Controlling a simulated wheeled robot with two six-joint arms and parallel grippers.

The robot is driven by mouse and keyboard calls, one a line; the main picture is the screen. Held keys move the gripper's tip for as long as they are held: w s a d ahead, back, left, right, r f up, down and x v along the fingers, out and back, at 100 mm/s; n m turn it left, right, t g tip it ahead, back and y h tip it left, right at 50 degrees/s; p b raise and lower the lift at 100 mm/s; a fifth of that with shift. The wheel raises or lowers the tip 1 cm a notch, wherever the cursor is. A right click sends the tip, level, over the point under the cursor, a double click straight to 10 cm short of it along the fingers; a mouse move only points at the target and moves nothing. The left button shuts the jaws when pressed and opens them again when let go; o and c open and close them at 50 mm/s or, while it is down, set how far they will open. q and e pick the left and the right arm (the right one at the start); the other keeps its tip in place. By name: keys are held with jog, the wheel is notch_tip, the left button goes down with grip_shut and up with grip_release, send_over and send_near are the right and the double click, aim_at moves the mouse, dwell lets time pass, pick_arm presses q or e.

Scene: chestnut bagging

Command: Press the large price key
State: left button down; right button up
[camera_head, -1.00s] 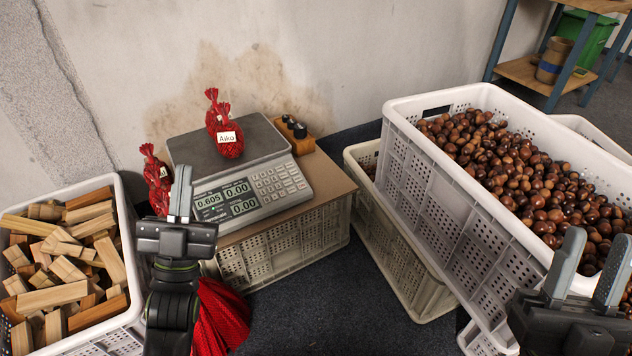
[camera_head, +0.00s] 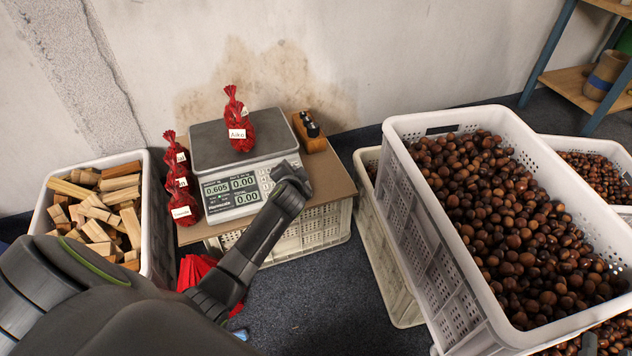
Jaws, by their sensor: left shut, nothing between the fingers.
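The scale (camera_head: 230,200) stands on a board-topped crate, its display reading 0.605, 0.00 and 0.00. A red net bag with a name label (camera_head: 240,122) sits upright on its grey pan (camera_head: 208,142). My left gripper (camera_head: 292,172) is shut and empty over the right part of the scale's keypad. The gripper and arm hide much of the keys, so I cannot tell which key lies under the fingertips or whether they touch. Only a small grey tip, probably of my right gripper (camera_head: 589,344), shows at the bottom right edge.
Several labelled red bags (camera_head: 180,180) stand left of the scale. Stamps in a wooden holder (camera_head: 310,135) are behind its right side. A wood crate (camera_head: 148,200) is at left, a large chestnut crate (camera_head: 440,250) at right. Red netting (camera_head: 195,270) hangs below.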

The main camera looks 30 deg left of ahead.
pick_arm(q)
jog(key=shift+w+a+f+g, duration=0.1)
jog(key=shift+a+f+g, duration=0.1)
jog(key=shift+g, duration=0.1)
pick_arm(e)
jog(key=shift+s+d+f+g, duration=0.1)
jog(key=shift+d+f+g, duration=0.15)
jog(key=shift+g, duration=0.05)
jog(key=shift+r, duration=0.1)
